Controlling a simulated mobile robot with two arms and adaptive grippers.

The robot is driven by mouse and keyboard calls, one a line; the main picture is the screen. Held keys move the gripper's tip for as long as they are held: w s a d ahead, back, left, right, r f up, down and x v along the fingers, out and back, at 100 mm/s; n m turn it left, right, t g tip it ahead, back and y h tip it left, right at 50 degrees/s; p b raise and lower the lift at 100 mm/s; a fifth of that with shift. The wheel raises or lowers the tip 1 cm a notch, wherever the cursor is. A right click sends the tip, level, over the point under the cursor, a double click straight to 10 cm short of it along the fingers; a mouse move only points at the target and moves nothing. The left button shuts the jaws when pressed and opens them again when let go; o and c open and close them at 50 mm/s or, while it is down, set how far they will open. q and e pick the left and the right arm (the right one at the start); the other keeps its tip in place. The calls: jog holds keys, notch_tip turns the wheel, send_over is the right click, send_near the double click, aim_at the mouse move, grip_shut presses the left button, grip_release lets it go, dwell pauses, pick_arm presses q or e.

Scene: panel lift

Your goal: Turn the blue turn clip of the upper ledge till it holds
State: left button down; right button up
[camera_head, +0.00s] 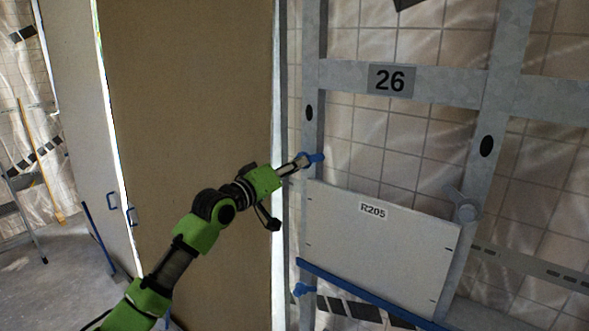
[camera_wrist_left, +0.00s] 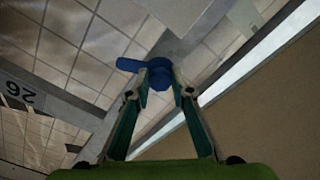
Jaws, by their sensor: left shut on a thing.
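The upper blue turn clip (camera_head: 316,158) is on the left upright of the metal frame, just above the top left corner of the pale panel labelled R205 (camera_head: 380,255). Its lever points right in the head view. My left gripper (camera_head: 299,163) is shut on this clip. In the left wrist view the fingers (camera_wrist_left: 161,84) close around the clip's round hub, and its blue lever (camera_wrist_left: 129,65) sticks out to the left. I cannot tell whether the clip overlaps the panel's edge. My right gripper is not in view.
The panel stands on a blue ledge (camera_head: 365,294). A second blue clip (camera_head: 302,289) is near that ledge's left end. A grey clip (camera_head: 464,206) is at the panel's upper right. A plate marked 26 (camera_head: 390,80) is above. A large brown board (camera_head: 190,110) stands close behind my left arm.

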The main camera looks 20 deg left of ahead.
pick_arm(q)
jog(key=shift+a+m+p, duration=0.2)
jog(key=shift+m+p, duration=1.1)
jog(key=shift+m, duration=10)
jog(key=c, duration=1.8)
grip_release()
